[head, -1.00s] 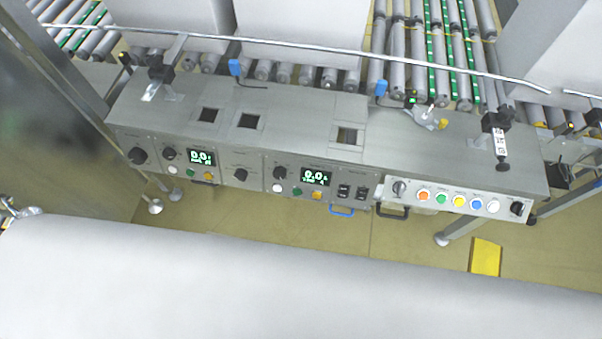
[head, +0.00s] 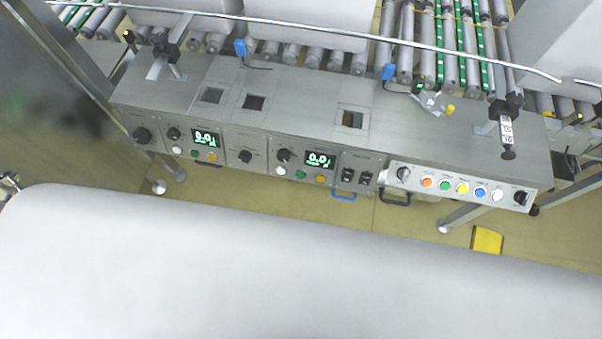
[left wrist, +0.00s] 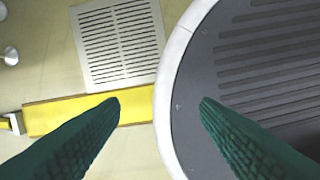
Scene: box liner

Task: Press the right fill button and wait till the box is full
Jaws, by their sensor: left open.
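The grey control console (head: 300,110) runs across the head view. Its left panel has a lit display (head: 205,138) with a white, a green and an orange button below it. A second display (head: 319,160) to the right has a white button (head: 281,171), a green button (head: 300,175) and an orange button (head: 319,179) below it. Both displays seem to read 0.0. Neither gripper shows in the head view. My left gripper (left wrist: 160,104) shows in the left wrist view, with two green fingers apart and nothing between them. It is over the floor and a round grey base.
Large white boxes (head: 310,22) stand on the roller conveyor (head: 440,50) behind the console. A metal rail (head: 400,42) crosses above it. A strip with coloured buttons (head: 462,188) is at the console's right. A yellow block (head: 487,240) is on the floor.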

